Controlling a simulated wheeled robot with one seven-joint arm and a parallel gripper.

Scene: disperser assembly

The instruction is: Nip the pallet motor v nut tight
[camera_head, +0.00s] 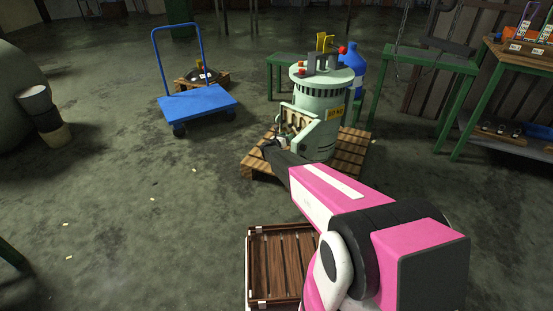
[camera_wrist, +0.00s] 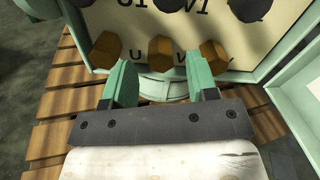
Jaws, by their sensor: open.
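The pale green motor (camera_head: 322,100) stands upright on the wooden pallet (camera_head: 354,150). Its open terminal box (camera_head: 298,119) faces my arm. In the wrist view, a row of brass hex nuts sits along the cream terminal board: a left nut (camera_wrist: 106,50), a middle nut (camera_wrist: 160,52) and a right nut (camera_wrist: 213,56). Letters beside them are partly covered, so I cannot firmly read which is V. My gripper (camera_wrist: 162,86) is open and empty, its green fingers apart. The middle nut lies ahead of the gap between the fingertips, not visibly gripped. In the head view the fingertips are hard to make out.
Darker terminals (camera_wrist: 250,8) line the board's upper edge. The box wall (camera_wrist: 297,90) rises close to the right finger. A slatted wooden crate (camera_head: 284,262) is below my arm. A blue cart (camera_head: 198,102) stands left, and green tables (camera_head: 432,58) stand right. Floor at left is mostly free.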

